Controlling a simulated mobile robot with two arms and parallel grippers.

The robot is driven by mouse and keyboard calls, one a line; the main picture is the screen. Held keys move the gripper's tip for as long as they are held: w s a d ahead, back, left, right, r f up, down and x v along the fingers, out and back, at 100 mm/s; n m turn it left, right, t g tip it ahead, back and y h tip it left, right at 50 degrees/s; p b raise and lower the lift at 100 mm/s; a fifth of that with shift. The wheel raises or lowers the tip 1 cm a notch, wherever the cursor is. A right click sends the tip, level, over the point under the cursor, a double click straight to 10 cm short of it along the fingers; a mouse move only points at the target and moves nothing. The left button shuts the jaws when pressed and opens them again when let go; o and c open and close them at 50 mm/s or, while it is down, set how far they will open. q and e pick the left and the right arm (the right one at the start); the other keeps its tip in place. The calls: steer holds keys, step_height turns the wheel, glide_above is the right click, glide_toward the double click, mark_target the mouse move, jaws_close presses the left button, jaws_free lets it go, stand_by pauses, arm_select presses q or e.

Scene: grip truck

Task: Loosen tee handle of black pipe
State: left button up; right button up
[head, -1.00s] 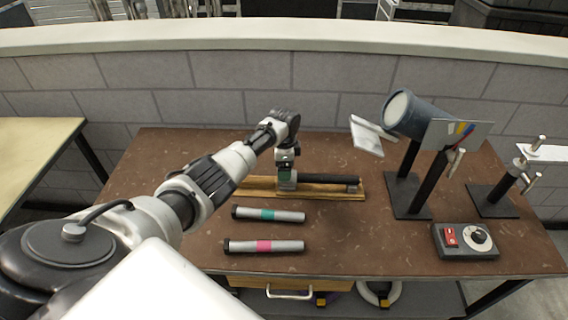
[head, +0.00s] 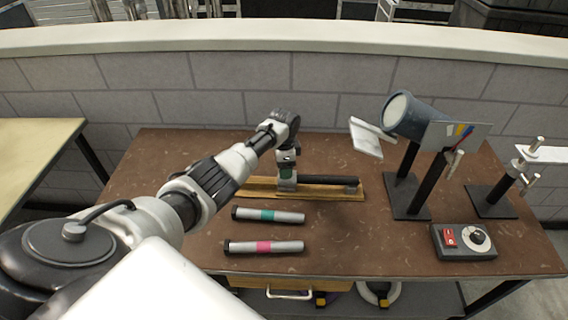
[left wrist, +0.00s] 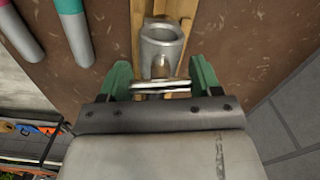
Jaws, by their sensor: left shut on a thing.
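A black pipe (head: 325,180) lies along a wooden base (head: 318,194) on the brown table. My left gripper (head: 287,182) points down at the pipe's left end. In the left wrist view, its green fingers (left wrist: 160,86) are closed on the thin silver bar of the tee handle (left wrist: 160,92), one finger at each end. A grey round metal fitting (left wrist: 161,42) shows just beyond the bar. The handle is mostly hidden by the gripper in the head view. My right gripper is not in view.
Two grey tubes, one with a teal band (head: 268,215) and one with a pink band (head: 264,247), lie in front of the base. A blue lamp (head: 418,118) on a stand and a control box (head: 463,241) are at right. A brick wall runs behind the table.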

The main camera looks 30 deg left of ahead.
arm_select(q)
steer(key=n+p, duration=0.1)
steer(key=n, duration=0.2)
steer(key=shift+r, duration=0.1)
steer(key=n+p, duration=0.1)
steer(key=n, duration=0.3)
steer(key=shift+s+d+p, duration=0.1)
steer(key=shift+d+p, duration=0.05)
steer(key=shift+p, duration=0.2)
steer(key=n+p, duration=0.1)
steer(key=n, duration=0.2)
steer(key=shift+d+n, duration=0.1)
steer(key=shift+n, duration=2.1)
steer(key=o, duration=0.9)
